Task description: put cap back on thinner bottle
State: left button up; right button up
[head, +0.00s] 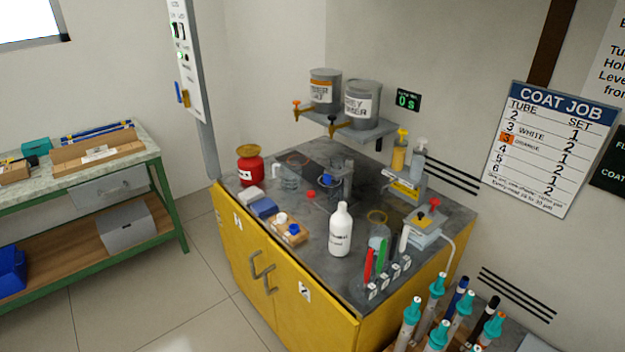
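A white bottle (340,234) with a dark-printed label stands upright on the grey top of the yellow cabinet. Its label is too small to read, and I cannot tell whether its narrow white top is an open neck. A small red piece (311,194), perhaps a cap, lies on the counter behind and left of the bottle. A wooden tray (296,239) left of the bottle holds small white and blue round-topped pieces. Neither of my grippers is in view.
A red can (249,167) stands at the counter's left back. Two grey tap tanks (362,104) sit on a wall shelf (357,131). Coloured upright tools (369,266) crowd the front right. A rack of teal-topped tubes (438,284) is nearer. A green-framed bench (160,165) is left.

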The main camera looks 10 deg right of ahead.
aim_at(341, 221)
jog(key=i+j+z, duration=0.1)
jog(key=i+j, duration=0.2)
jog(key=i+j+z, duration=0.15)
jog(key=i+j, duration=0.25)
jog(key=i+j+z, duration=0.1)
jog(key=i+j, duration=0.2)
jog(key=i+j+z, duration=0.15)
jog(key=i+j, duration=0.15)
jog(key=j, duration=0.2)
jog(key=i+j+z, duration=0.1)
jog(key=i+j, duration=0.2)
jog(key=j, duration=0.15)
jog(key=i+j+z, duration=0.15)
jog(key=j, duration=0.3)
jog(key=i, duration=0.1)
